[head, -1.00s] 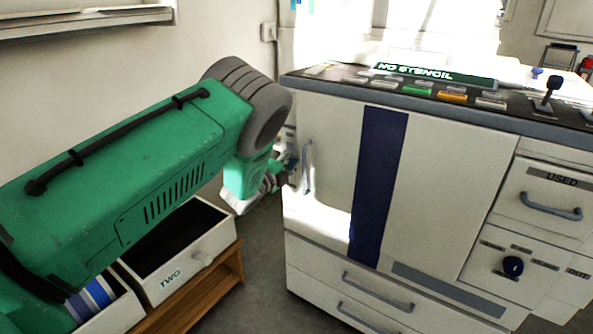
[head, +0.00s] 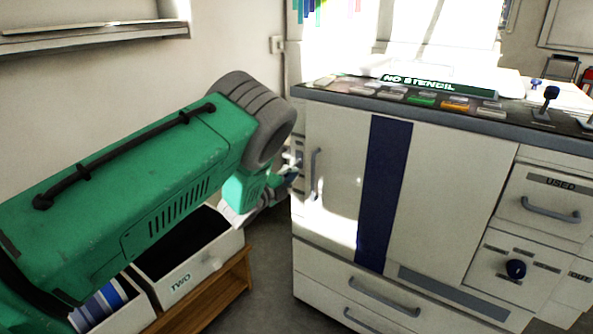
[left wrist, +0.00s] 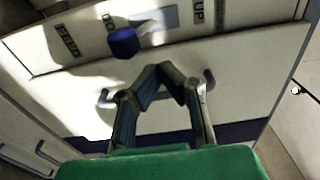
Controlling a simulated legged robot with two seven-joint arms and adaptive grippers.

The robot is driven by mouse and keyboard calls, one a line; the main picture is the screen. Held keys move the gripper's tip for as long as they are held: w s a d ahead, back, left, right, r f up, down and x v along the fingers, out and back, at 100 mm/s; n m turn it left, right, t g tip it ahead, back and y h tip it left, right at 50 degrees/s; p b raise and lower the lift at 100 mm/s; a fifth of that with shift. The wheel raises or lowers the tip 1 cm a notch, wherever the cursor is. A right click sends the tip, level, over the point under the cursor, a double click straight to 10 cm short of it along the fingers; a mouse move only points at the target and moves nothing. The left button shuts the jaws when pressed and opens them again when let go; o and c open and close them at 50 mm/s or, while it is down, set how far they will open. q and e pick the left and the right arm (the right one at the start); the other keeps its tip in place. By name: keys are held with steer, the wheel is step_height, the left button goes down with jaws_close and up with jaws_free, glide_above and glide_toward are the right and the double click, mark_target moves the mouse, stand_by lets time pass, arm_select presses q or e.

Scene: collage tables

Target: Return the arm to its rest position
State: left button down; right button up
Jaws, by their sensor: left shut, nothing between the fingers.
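My left arm (head: 150,185) is green with grey joints and reaches in from the left in the head view. My left gripper (head: 296,165) is at the left side of the white machine (head: 340,150), partly hidden behind my wrist. In the left wrist view the left gripper (left wrist: 164,68) is shut and empty, its fingertips together. Behind it is a pale panel (left wrist: 235,80) with a grey handle (left wrist: 209,80), a blue knob (left wrist: 123,42) and dark labels. I cannot tell whether the fingers touch the panel. My right gripper is not in view.
The machine's front has a blue stripe (head: 384,195), a door handle (head: 316,174) and drawers below. A wall shelf (head: 90,40) is at upper left. Grey floor (head: 268,270) lies between stand and machine.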

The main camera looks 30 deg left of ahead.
arm_select(q)
steer(key=s+d+f+n+g+y+p, duration=0.2)
steer(key=s+f+n+g+p, duration=0.25)
steer(key=s, duration=0.75)
steer(key=s+d+f+n+g+y+p, duration=0.15)
steer(key=s+f+n+g, duration=0.25)
steer(key=s+f+n, duration=0.55)
steer(key=s+d+n+g+p, duration=0.1)
steer(key=s+d+g, duration=0.2)
steer(key=s, duration=0.6)
steer(key=s+d+n+g+h+p, duration=0.1)
steer(key=s+d+n+g, duration=0.1)
steer(key=s, duration=0.7)
steer(key=s+d+r+n+g+h+p, duration=0.1)
steer(key=s+d+g, duration=0.3)
steer(key=s, duration=0.5)
steer(key=shift+s+d, duration=0.15)
steer(key=shift+d, duration=0.6)
